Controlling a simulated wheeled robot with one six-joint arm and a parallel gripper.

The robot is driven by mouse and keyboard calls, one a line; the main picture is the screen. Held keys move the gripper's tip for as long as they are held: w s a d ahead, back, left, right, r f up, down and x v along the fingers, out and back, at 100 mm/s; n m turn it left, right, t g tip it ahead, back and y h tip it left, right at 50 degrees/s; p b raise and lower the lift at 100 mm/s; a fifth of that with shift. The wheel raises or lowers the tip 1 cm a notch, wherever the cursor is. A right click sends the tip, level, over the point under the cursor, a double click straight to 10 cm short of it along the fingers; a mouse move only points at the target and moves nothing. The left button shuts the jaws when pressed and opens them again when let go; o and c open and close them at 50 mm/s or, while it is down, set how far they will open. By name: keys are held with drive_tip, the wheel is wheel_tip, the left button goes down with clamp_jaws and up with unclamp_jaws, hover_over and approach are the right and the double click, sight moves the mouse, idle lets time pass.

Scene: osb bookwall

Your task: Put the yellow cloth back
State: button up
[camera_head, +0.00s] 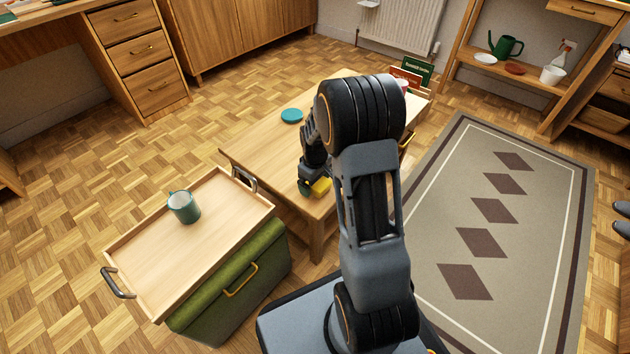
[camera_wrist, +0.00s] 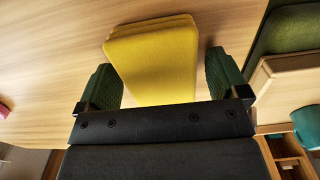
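The folded yellow cloth (camera_wrist: 158,60) lies on the low wooden table. The fingers are wide apart, and a narrow gap shows between the cloth and each pad. In the head view my gripper (camera_head: 311,187) is low, just above the table top (camera_head: 262,150).
A teal disc (camera_head: 292,115) and books (camera_head: 411,75) are farther along the table. A wooden tray (camera_head: 150,250) with a teal mug (camera_head: 184,206) rests on a green box (camera_head: 235,285) at the left. A patterned rug (camera_head: 520,240) lies right. A shelf (camera_head: 510,72) stands behind.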

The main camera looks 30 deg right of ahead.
drive_tip(key=shift+r, duration=0.1)
wheel_tip(320, 180, up, 11)
drive_tip(key=p, duration=0.6)
drive_tip(key=s+a+r+m+t, duration=0.1)
drive_tip(key=s+a+r, duration=0.3)
drive_tip(key=s, duration=0.4)
drive_tip(key=s+a+r+m+t, duration=0.1)
drive_tip(key=s+a+r+m, duration=0.2)
drive_tip(key=s+a+r, duration=0.2)
drive_tip(key=s+r, duration=0.2)
drive_tip(key=s, duration=0.1)
drive_tip(key=shift+s+r+m+t, duration=0.25)
drive_tip(key=shift+r+m+t, duration=0.05)
drive_tip(key=shift+m, duration=0.1)
